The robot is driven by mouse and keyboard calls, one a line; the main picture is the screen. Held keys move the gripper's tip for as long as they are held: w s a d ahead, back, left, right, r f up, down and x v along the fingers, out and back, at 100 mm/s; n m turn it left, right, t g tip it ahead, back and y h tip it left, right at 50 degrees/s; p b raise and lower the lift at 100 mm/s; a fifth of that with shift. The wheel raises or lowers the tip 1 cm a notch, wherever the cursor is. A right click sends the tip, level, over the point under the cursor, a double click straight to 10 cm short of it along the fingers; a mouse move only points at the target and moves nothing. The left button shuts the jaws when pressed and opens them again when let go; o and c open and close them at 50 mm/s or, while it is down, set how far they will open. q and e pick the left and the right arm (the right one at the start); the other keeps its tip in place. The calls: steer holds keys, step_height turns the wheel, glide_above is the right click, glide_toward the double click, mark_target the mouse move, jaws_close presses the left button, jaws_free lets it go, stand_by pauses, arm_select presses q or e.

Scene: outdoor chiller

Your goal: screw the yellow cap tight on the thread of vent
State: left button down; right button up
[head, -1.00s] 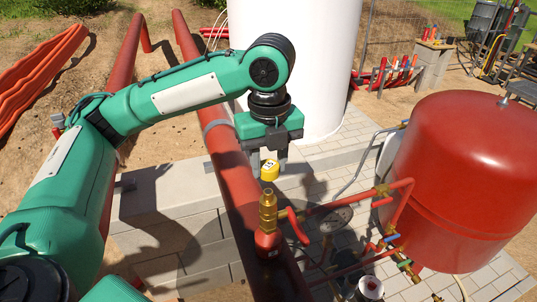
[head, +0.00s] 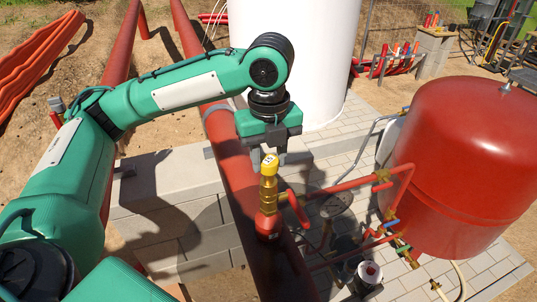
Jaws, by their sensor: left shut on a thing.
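The yellow cap (head: 269,166) is held between the fingers of my left gripper (head: 268,158), which points down and is shut on it. The brass vent (head: 268,192) stands upright on a red fitting on the large red pipe. The cap lines up with the vent's top, and no gap shows between them from this angle. The thread is hidden, so I cannot tell whether the cap sits on it or just in front of it. My right gripper is not in view.
A thin red pipe (head: 345,186) runs from beside the vent towards a big red tank (head: 460,165) on the right. A white cylinder (head: 290,60) stands behind the gripper. The large red pipe (head: 236,165) crosses a low block wall (head: 160,190).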

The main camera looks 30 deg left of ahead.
arm_select(q)
steer(key=shift+f, duration=1.05)
steer(key=m+p, duration=0.1)
steer(key=m, duration=0.1)
steer(key=shift+r+m, duration=0.2)
steer(key=shift+m, duration=0.2)
steer(key=shift+m+p, duration=0.5)
steer(key=shift+m, duration=0.2)
steer(key=shift+f+m, duration=0.1)
steer(key=shift+m, duration=0.6)
steer(key=shift+f+m, duration=0.2)
steer(key=shift+m, duration=1)
